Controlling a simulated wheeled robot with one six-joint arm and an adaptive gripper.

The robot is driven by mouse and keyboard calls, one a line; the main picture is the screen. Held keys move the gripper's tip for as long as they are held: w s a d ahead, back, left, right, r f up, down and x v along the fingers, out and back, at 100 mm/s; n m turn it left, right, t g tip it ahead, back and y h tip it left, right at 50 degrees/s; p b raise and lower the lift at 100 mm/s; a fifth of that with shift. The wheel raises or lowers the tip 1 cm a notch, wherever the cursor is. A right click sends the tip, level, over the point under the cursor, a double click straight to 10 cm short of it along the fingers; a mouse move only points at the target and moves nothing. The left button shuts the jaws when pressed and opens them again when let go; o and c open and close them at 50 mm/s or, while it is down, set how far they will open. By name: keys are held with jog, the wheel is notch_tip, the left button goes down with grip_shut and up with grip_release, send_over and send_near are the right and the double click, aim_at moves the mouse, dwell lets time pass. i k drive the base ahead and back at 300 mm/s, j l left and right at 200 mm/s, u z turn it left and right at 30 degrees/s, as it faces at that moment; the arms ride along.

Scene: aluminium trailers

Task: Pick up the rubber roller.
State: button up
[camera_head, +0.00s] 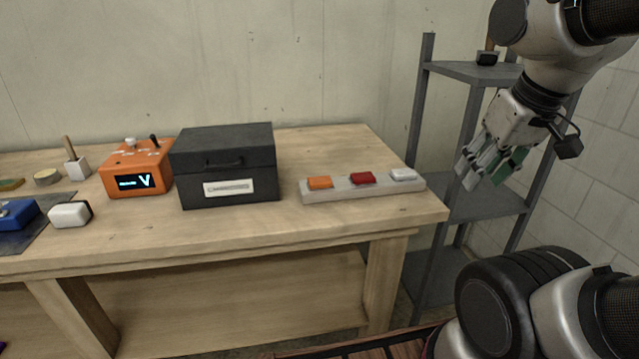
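I cannot pick out a rubber roller with certainty. A small dark object with an upright brown handle (487,55) stands on the top shelf of the grey rack at the upper right; it is too small and partly cut off to tell whether it is the roller. My gripper (486,172) hangs at the right, in front of the rack and below that object.
The wooden workbench (330,230) carries a black box (225,165), an orange device (137,170), a grey strip (340,190) with coloured blocks, a white block (70,214) and a blue item (15,215). The grey rack (478,205) stands right of it.

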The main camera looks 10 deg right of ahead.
aim_at(485, 59)
jog(key=z, duration=0.9)
